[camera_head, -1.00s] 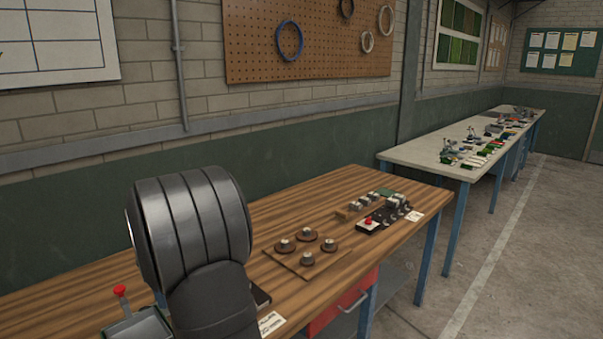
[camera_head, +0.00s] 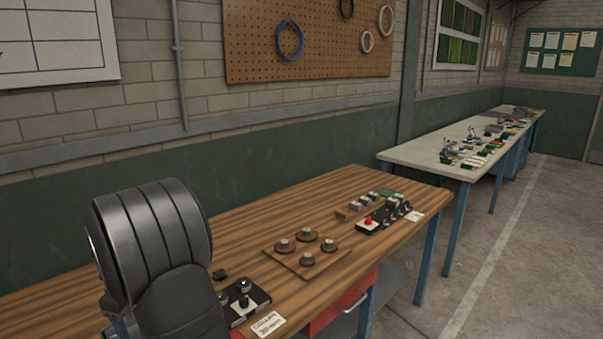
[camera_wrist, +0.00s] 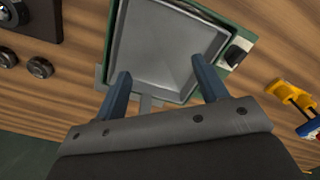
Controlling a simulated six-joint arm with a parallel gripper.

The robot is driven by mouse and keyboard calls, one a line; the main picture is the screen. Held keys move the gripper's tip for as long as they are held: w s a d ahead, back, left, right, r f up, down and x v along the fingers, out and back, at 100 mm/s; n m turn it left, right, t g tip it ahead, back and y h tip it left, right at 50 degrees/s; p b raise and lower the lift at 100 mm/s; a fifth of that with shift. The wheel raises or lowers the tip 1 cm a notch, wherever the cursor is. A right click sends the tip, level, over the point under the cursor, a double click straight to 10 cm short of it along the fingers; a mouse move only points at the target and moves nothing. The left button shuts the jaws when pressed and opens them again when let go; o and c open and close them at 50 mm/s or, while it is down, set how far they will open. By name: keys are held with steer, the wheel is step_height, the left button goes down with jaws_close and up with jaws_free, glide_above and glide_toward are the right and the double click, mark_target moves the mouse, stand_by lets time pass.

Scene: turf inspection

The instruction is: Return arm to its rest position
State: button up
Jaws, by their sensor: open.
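My gripper (camera_wrist: 157,88) shows in the wrist view with its two blue-grey fingers spread wide apart and nothing between them. Beyond the fingers is a grey tray (camera_wrist: 128,50) with a green rim on the wooden bench; I cannot tell how far above it the fingers are. In the head view a dark, ribbed link of my arm stands at the lower left, and my gripper is hidden there.
The wooden bench (camera_head: 345,190) holds a board with several round knobs (camera_head: 290,261), a black device with a red button (camera_head: 368,222) and a black joystick box (camera_head: 243,302). A yellow tool (camera_wrist: 291,97) lies right in the wrist view. A long pale table (camera_head: 430,155) stands behind.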

steer(key=shift+a+f, duration=0.15)
steer(key=shift+f, duration=1.3)
steer(key=shift+r, duration=0.6)
steer(key=shift+w+d+r, duration=0.1)
steer(key=shift+d+r, duration=0.25)
steer(key=shift+r, duration=0.3)
steer(key=shift+w+d+r, duration=0.1)
steer(key=shift+d+r, duration=0.2)
steer(key=shift+r, duration=0.3)
steer(key=w+d+r+n, duration=0.1)
steer(key=w+d+r, duration=0.3)
steer(key=d, duration=0.3)
steer(key=shift+d+r, duration=0.25)
steer(key=shift+r, duration=0.45)
steer(key=shift+d, duration=0.1)
